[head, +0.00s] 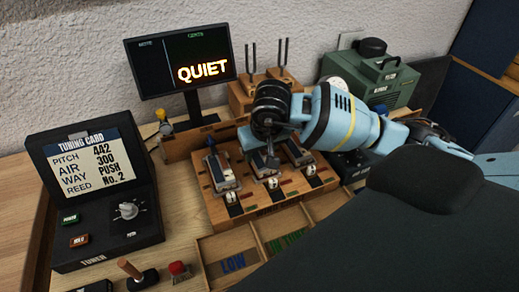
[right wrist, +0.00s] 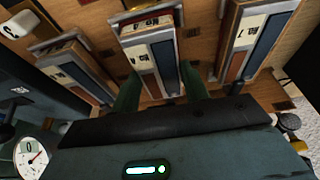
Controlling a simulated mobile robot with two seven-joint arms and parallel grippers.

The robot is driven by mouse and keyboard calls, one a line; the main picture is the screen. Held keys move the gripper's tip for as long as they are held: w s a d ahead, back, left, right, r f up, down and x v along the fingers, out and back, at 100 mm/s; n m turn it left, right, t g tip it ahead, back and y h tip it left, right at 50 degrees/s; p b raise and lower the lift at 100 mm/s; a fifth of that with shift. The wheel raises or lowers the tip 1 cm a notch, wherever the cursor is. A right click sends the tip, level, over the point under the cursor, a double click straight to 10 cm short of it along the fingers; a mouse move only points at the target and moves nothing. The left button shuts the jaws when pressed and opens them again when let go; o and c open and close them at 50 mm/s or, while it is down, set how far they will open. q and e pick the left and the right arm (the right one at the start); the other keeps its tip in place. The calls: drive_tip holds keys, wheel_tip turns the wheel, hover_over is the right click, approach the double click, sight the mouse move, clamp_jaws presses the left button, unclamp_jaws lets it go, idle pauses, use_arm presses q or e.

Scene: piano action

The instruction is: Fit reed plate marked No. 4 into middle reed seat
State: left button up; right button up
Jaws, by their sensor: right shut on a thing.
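My right gripper (head: 271,160) is over the middle of the wooden reed block (head: 250,208). In the right wrist view its two green fingers (right wrist: 160,88) stand on either side of the middle reed plate (right wrist: 168,65) and are shut on it. The plate has a pale label at one end; I cannot read its number surely. It lies in line with the middle seat, but I cannot tell whether it is fully down. A left plate (head: 219,172) and a right plate (head: 298,152) lie in the side seats. My left gripper is not in view.
A tuner with a tuning card (head: 88,163) stands left. A screen (head: 180,62) behind reads QUIET. Tuning forks (head: 268,62) and a green blower box (head: 372,80) stand behind. A tray in front has compartments marked LOW (head: 233,264) and IN TUNE.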

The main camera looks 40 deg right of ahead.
drive_tip(key=shift+f, duration=0.2)
idle(0.6)
drive_tip(key=o, duration=1.1)
drive_tip(key=shift+v, duration=3.95)
drive_tip(key=shift+s+f, duration=0.15)
